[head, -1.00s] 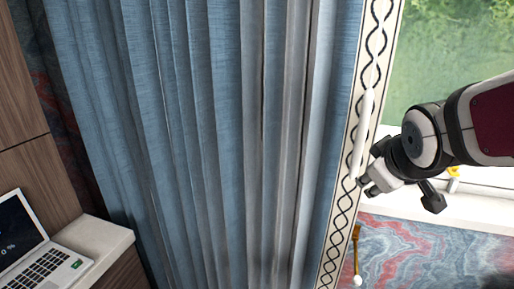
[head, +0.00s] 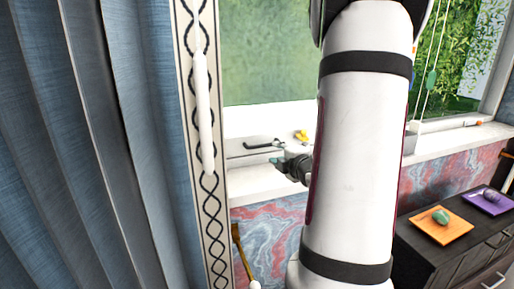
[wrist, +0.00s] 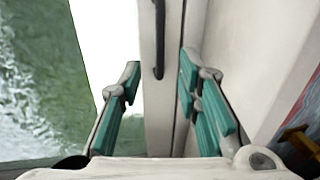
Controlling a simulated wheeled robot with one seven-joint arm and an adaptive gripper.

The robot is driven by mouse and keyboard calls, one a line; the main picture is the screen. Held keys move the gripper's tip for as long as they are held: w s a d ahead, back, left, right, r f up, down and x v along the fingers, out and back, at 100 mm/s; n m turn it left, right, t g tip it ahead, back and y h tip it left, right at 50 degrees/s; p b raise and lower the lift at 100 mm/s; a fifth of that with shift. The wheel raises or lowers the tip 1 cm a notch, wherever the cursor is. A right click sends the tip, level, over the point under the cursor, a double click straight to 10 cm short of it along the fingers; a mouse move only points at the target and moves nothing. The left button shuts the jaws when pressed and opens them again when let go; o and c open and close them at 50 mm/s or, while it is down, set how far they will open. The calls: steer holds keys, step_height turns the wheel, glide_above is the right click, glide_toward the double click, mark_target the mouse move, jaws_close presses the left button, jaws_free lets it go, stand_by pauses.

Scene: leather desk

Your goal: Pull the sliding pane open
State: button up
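The window pane (head: 268,62) is greenish glass in a pale frame, behind the curtain's right edge in the head view. A dark bar handle (head: 262,145) lies low on the pale frame there. In the wrist view the handle (wrist: 158,40) is a black bar on a pale frame strip, with the glass (wrist: 40,75) to its left. My gripper (wrist: 160,88) is open, its two teal-padded fingers apart, with the handle's near end in line with the gap between them. Nothing is held. In the head view my gripper (head: 280,162) shows just below the handle, partly hidden by my arm.
A blue curtain (head: 85,150) with patterned trim and a white rod (head: 203,110) hangs at the left. A yellow object (head: 301,136) is on the sill (head: 262,186). A dark cabinet (head: 425,245) at the right bears an orange square (head: 452,232) and a purple square (head: 500,203).

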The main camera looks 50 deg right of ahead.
mark_target(265, 146)
steer(key=x, duration=1.1)
steer(key=shift+w+d, duration=0.1)
steer(key=shift+w, duration=0.15)
jaws_close()
